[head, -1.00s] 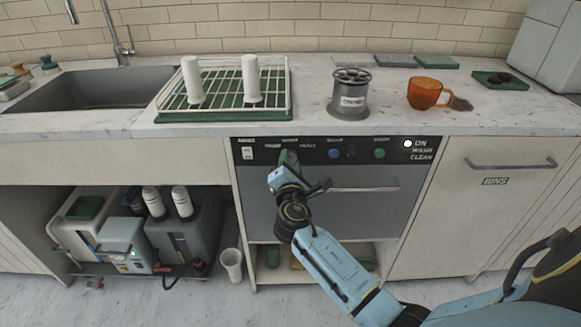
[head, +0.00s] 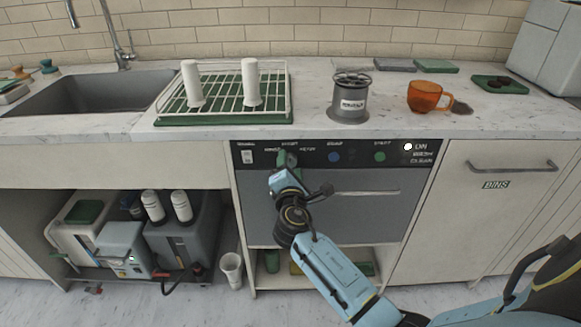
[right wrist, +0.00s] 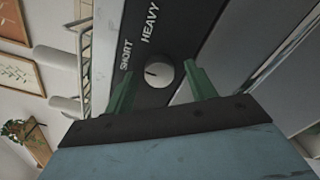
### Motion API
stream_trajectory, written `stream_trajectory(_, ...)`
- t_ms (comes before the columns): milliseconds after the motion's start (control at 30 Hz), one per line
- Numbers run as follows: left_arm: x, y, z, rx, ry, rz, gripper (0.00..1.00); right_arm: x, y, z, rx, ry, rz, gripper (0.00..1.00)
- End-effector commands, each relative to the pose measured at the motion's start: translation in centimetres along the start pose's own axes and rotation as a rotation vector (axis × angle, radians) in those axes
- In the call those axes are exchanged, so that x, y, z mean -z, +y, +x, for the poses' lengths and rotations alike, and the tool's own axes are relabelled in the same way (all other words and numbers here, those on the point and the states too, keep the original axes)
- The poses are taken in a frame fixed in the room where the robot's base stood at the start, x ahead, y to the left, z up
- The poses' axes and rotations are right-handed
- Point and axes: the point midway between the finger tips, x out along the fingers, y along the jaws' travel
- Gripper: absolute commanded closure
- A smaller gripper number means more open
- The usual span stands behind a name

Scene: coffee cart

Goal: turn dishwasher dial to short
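The dishwasher's dark control panel (head: 358,153) runs under the counter's front edge. My right gripper (head: 287,158) is at the left part of this panel and hides the dial in the head view. In the right wrist view the round pale dial (right wrist: 158,73) shows between and just beyond the two green fingers of my right gripper (right wrist: 161,88). The fingers are apart, with a gap to the dial on both sides. The dial's dark mark points to the left in that view. The SHORT label (right wrist: 125,55) and HEAVY label (right wrist: 150,22) are printed beside it. My left gripper is out of view.
A blue button (head: 334,155) and a green button (head: 379,154) sit further right on the panel. The dishwasher door handle (head: 365,192) is below. A dish rack (head: 222,118) stands on the counter above, with an orange cup (head: 424,96) further right.

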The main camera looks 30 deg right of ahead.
Motion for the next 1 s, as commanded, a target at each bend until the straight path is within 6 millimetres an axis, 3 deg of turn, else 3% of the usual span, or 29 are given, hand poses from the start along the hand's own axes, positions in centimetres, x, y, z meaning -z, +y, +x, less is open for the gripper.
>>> stream_trajectory(367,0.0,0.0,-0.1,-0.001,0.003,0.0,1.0,0.0,0.1,-0.7,-0.001,0.0,-0.001,0.44)
stream_trajectory(800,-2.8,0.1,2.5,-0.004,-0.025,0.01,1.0,0.0,0.0,-9.8,0.0,0.002,0.0,0.44)
stream_trajectory(1000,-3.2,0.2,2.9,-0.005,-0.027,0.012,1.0,0.0,0.0,-12.6,0.0,0.001,0.0,0.44)
